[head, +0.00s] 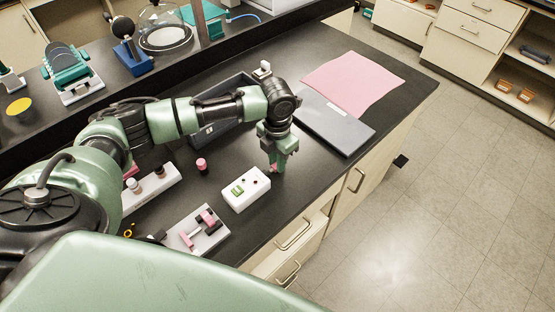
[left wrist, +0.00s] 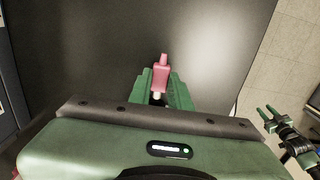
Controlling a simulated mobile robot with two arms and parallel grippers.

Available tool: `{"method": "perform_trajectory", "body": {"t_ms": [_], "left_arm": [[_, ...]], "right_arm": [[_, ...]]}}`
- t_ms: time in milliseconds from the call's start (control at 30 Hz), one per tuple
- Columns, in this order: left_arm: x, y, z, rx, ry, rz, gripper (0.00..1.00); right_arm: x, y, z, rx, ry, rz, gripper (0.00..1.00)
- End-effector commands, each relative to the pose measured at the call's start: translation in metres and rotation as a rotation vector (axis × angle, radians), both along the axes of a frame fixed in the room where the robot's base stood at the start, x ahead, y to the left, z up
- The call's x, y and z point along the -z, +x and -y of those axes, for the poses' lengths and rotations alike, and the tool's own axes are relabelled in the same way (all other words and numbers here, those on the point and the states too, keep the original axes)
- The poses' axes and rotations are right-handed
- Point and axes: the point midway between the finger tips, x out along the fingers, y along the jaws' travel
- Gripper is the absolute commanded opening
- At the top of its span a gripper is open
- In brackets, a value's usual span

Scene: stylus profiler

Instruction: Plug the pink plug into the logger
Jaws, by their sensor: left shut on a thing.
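My left gripper (head: 276,160) points down over the dark bench and is shut on the pink plug (head: 274,169), of which a small bit shows below the fingers. In the left wrist view the pink plug (left wrist: 161,73) sticks out past the left fingers (left wrist: 160,97), its narrow end away from the gripper. The logger, apparently the white box (head: 238,202) with a green patch and small dark spots on top, lies just left of and nearer than the plug, apart from it. My right gripper (left wrist: 266,117) shows at the right of the left wrist view, its fingers apart and empty.
A pink-and-black part on a grey plate (head: 186,242), a white rack (head: 160,190) and a pink-topped dark piece (head: 202,169) stand left of the logger. A dark bin (head: 207,134) is behind my arm. A grey slab (head: 335,120) and pink sheet (head: 352,82) lie right.

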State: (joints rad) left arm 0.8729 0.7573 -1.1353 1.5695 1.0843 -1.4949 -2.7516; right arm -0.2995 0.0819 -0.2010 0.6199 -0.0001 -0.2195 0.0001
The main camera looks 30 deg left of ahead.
Motion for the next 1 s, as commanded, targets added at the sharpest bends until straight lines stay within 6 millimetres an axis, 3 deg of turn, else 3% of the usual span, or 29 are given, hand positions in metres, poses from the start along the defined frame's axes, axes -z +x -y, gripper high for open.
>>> {"method": "perform_trajectory", "body": {"t_ms": [1000], "left_arm": [[0.0,-0.02,-0.007,0.0,0.0,0.0,0.0]], "right_arm": [[-0.016,0.0,-0.003,0.003,0.003,-0.001,0.36]]}}
